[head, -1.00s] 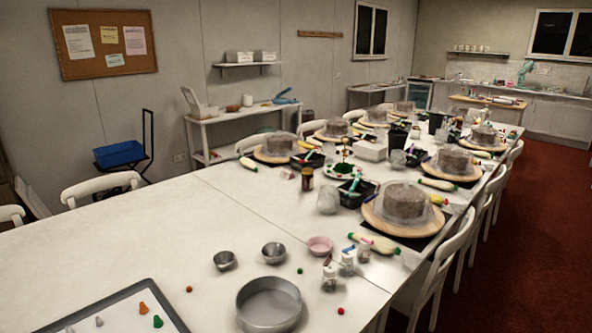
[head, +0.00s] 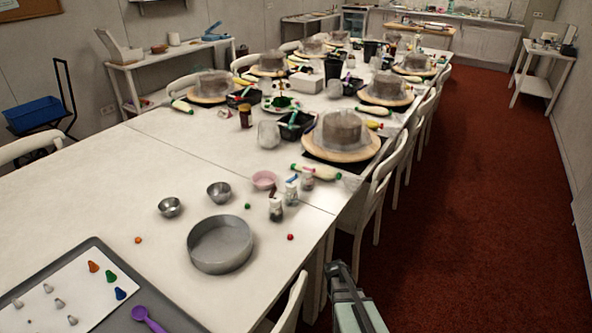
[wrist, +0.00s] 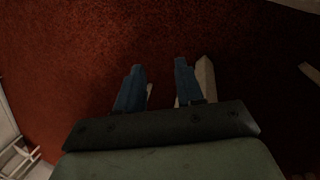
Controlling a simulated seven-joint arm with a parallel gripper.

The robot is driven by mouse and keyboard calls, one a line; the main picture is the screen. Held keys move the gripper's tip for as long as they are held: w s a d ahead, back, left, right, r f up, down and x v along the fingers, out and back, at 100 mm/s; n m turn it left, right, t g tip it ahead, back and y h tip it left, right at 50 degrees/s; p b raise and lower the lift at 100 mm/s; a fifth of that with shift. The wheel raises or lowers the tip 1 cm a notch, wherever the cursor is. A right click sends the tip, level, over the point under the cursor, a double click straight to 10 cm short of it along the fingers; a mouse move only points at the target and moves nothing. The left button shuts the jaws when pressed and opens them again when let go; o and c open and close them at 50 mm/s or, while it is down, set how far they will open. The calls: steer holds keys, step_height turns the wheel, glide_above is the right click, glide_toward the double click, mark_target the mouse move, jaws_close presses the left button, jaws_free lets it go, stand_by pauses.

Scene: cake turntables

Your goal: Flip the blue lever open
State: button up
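A small blue item (head: 215,37), perhaps the lever, shows on the white side table (head: 165,57) by the left wall in the head view. It is too small to tell its shape or whether it is open or shut. My gripper (head: 341,268) shows at the bottom of the head view, beside the right edge of the long table and far from the blue item. In the wrist view its two blue fingers (wrist: 158,68) stand apart with nothing between them, over the red carpet. No lever shows in the wrist view.
The long white table (head: 75,205) holds a round cake tin (head: 221,245), small bowls, jars and several turntables. White chairs (head: 352,205) line its right side. The red carpet (head: 480,200) at right is clear. A blue folding cart (head: 33,114) stands at left.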

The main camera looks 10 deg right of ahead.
steer(key=w+d+r+t+h, duration=0.2)
steer(key=w+d+r, duration=0.7)
steer(key=w+r, duration=0.3)
steer(key=w+d+r+t+h, duration=0.1)
steer(key=w+d+r+t, duration=0.1)
steer(key=w+d+r, duration=0.8)
step_height(320, 180, up, 28)
steer(key=r+m+g+y, duration=0.1)
steer(key=m+g+y, duration=0.25)
steer(key=y, duration=0.25)
glide_above(292, 178)
steer(key=d, duration=0.2)
steer(key=f, duration=1.3)
steer(key=shift+w+a, duration=0.1)
steer(key=shift+w, duration=0.25)
